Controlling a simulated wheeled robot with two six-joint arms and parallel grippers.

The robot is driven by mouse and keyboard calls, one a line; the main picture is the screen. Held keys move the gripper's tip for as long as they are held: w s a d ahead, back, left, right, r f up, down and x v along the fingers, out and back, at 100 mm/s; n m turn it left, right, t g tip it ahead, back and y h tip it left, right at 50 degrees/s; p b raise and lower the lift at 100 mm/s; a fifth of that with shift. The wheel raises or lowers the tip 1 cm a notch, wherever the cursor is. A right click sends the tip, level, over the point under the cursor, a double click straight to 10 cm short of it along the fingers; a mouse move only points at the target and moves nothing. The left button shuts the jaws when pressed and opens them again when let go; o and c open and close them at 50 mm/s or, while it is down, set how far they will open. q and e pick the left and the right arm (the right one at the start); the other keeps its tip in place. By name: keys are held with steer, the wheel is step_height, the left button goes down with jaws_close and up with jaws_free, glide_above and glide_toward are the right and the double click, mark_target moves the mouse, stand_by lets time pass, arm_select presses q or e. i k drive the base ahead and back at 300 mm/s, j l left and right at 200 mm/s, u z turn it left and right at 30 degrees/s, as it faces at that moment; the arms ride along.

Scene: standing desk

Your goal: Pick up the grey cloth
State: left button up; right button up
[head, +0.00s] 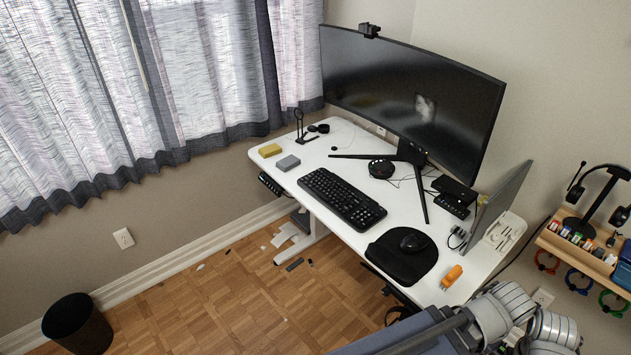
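A small folded grey cloth (287,163) lies flat on the white desk (350,227) near its left edge. It sits just in front of a similar yellow folded cloth (270,150), with a narrow gap or light contact that I cannot tell apart. No gripper is near the grey cloth. Neither of my grippers shows in the head view, so I cannot see their fingers.
A black keyboard (342,198) lies right of the grey cloth, and a black stand (301,128) is behind it. A large monitor (409,97) stands at the back. A black bin (77,325) and scattered litter are on the floor, with bare floor left of the desk.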

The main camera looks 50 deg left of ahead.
mark_target(287, 163)
steer(key=u, duration=1.85)
